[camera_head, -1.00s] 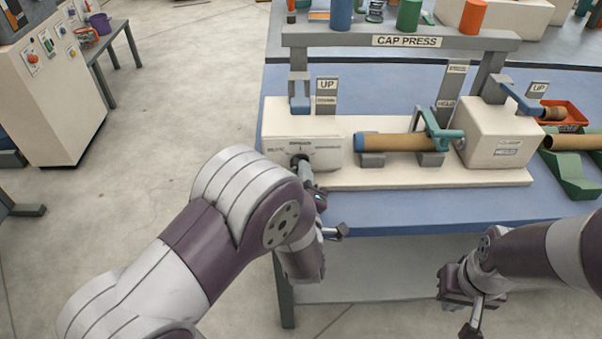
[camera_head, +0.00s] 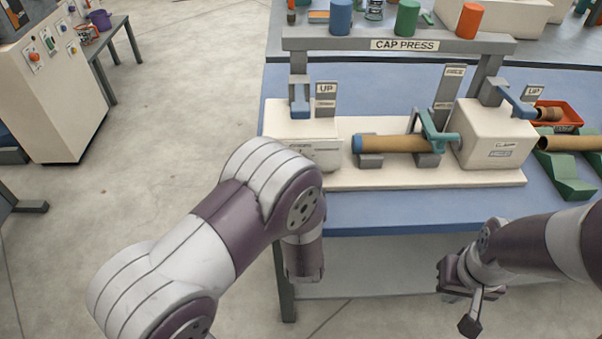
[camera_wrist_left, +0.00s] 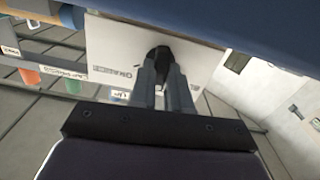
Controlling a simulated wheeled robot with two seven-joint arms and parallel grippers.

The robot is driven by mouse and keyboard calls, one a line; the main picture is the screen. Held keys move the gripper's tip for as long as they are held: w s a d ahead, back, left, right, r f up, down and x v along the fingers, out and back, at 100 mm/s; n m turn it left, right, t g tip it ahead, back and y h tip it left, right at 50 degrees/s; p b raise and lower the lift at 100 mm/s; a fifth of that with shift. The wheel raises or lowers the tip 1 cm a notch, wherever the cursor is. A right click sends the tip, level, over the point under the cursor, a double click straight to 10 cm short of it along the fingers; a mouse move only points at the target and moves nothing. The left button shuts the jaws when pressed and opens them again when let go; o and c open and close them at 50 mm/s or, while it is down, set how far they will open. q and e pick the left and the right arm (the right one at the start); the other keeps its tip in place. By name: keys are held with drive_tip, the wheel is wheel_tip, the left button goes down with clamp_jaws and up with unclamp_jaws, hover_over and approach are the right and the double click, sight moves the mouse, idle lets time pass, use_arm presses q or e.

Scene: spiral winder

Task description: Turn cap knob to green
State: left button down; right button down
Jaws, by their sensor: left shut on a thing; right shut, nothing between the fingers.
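The cap knob (camera_wrist_left: 158,53) is dark and sits on the pale front panel (camera_wrist_left: 107,45) of the cap press. My left gripper (camera_wrist_left: 163,66) is shut on the knob in the left wrist view, with its fingers on either side of it. One label beside the knob appears to read "ORANGE"; I cannot tell which colour the knob points to. In the head view my left arm hides the knob and left gripper, covering part of the cream left box (camera_head: 310,155). My right gripper (camera_head: 470,322) is shut and empty, low in front of the bench.
A brown tube (camera_head: 395,143) with a blue end lies on the press supports, under a teal clamp (camera_head: 440,138). An orange tray (camera_head: 560,115) and green cradle (camera_head: 570,180) are at right.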

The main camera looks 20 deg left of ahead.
use_arm(q)
drive_tip(key=shift+m, duration=0.5)
use_arm(e)
drive_tip(key=shift+r, duration=0.2)
use_arm(q)
drive_tip(key=c, duration=1.1)
unclamp_jaws()
